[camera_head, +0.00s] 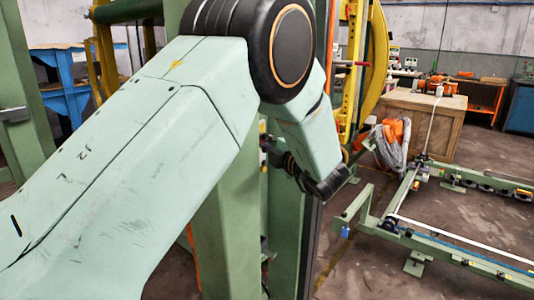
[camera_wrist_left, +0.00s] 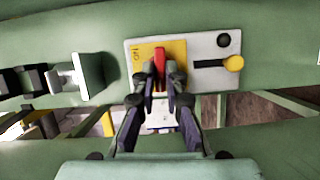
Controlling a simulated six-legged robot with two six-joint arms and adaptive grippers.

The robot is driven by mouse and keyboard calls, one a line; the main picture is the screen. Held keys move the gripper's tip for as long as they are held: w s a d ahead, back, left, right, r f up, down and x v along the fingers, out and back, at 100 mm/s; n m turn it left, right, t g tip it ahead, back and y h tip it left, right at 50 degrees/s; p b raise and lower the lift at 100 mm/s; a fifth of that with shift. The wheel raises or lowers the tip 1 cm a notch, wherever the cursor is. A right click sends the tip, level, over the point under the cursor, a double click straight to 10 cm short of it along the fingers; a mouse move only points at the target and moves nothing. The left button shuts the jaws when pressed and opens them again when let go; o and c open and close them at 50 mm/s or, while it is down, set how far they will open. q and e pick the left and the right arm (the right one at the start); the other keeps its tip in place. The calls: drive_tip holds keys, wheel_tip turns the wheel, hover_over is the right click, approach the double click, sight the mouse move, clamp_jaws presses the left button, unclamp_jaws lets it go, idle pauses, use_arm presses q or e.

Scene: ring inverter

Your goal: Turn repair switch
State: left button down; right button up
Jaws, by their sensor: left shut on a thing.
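The switch panel (camera_wrist_left: 208,48) is a white plate with a yellow left part lettered "ON", fixed on a green beam in the left wrist view. A red switch lever (camera_wrist_left: 160,58) stands at the yellow part. My left gripper (camera_wrist_left: 160,82) is shut on the red lever, with its fingertips on both sides of it. In the head view my left gripper (camera_head: 272,150) is small and dark beside a green post, and the switch is hidden there. My right gripper is in neither view.
A yellow knob (camera_wrist_left: 233,63) on a black bar and a black round button (camera_wrist_left: 223,40) sit right of the lever. A metal fitting (camera_wrist_left: 88,72) juts out at left. In the head view a green post (camera_head: 228,225) stands close by my arm, and a green frame (camera_head: 440,245) lies at right.

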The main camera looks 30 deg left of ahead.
use_arm(q)
drive_tip(key=shift+f+n+b, duration=0.2)
drive_tip(key=shift+n+b, duration=0.3)
drive_tip(key=shift+b, duration=0.15)
drive_tip(key=c, duration=1.4)
unclamp_jaws()
drive_tip(key=shift+r, duration=0.1)
drive_tip(key=v, duration=0.7)
drive_tip(key=shift+s+d, duration=0.15)
drive_tip(key=shift+d, duration=0.1)
